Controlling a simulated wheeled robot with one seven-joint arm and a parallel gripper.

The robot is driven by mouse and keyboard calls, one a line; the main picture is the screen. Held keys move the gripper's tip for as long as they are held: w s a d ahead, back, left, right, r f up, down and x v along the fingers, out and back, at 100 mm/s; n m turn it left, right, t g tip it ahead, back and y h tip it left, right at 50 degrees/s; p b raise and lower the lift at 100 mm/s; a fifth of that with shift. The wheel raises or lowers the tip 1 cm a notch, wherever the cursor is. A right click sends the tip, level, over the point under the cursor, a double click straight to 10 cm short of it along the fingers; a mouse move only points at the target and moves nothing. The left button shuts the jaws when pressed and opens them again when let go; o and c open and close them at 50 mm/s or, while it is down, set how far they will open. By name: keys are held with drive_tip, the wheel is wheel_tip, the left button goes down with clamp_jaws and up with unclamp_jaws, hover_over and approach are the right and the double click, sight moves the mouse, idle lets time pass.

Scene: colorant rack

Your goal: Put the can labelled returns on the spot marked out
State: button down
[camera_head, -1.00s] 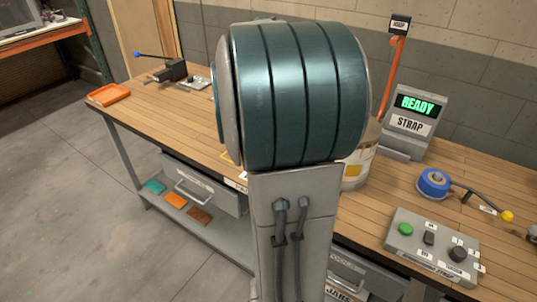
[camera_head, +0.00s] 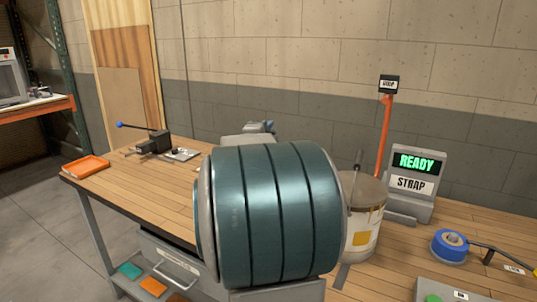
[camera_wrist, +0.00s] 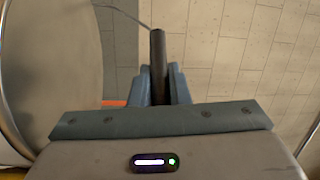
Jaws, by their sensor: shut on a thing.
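In the wrist view my gripper (camera_wrist: 159,88) is shut on a dark bar (camera_wrist: 158,50), which looks like the grip of a wire handle. A large pale round surface (camera_wrist: 45,65) fills the left of that view, close to the camera; it may be a can's lid. In the head view a pale lidded can (camera_head: 364,222) with a yellow label patch is upright just right of my teal arm link, which hides its left side. No "returns" wording is readable on it. My fingers are hidden in the head view. No marked spot can be made out now.
A sign (camera_head: 412,180) reading READY and STRAP and an orange post (camera_head: 384,130) are behind the can. A blue tape roll (camera_head: 450,245) and a grey control box (camera_head: 450,293) are at right. An orange tray (camera_head: 86,166) and a dark clamp (camera_head: 155,142) are at left.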

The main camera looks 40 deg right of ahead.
drive_tip(key=shift+f+b, duration=0.3)
drive_tip(key=shift+f, duration=1.55)
drive_tip(key=shift+f, duration=0.15)
drive_tip(key=c, duration=1.4)
unclamp_jaws()
drive_tip(key=shift+o, duration=0.2)
